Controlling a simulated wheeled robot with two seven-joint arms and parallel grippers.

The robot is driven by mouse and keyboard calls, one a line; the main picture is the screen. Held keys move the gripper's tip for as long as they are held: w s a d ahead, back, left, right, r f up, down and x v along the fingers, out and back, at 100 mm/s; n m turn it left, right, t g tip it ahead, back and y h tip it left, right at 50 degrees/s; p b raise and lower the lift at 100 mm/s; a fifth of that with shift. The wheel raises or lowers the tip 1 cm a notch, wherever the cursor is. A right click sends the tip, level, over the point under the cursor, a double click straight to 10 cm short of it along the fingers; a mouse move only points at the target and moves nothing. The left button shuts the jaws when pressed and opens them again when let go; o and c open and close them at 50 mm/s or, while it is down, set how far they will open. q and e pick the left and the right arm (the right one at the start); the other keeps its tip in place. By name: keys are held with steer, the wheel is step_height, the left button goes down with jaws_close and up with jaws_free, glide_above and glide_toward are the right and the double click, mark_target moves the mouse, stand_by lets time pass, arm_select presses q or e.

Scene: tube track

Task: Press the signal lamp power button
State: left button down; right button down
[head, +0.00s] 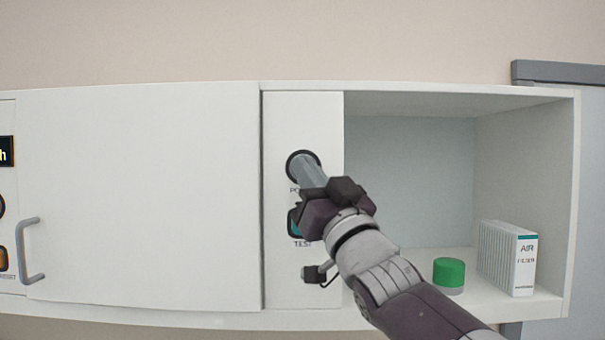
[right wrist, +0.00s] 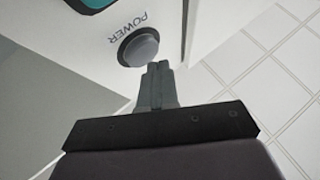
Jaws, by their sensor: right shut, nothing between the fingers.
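The power button is a grey round button in a dark ring, on a white panel (head: 280,271). In the head view my right gripper (head: 305,166) reaches up from the lower right and its fingers cover most of the button. In the right wrist view the button (right wrist: 141,48) shows with the word POWER beside it. My right gripper's fingertips (right wrist: 158,66) are shut together, empty, and close to the button's edge. I cannot tell whether they touch it. My left gripper is not in view.
A teal TEST button (head: 294,223) is below, partly hidden by my gripper. A white door (head: 140,195) with a grey handle (head: 30,252) is at left. The open shelf at right holds a green-capped jar (head: 449,275) and an air filter box (head: 508,258).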

steer(key=s+b, duration=0.4)
steer(key=s, duration=0.2)
steer(key=shift+s, duration=0.4)
steer(key=shift+w+f, duration=0.1)
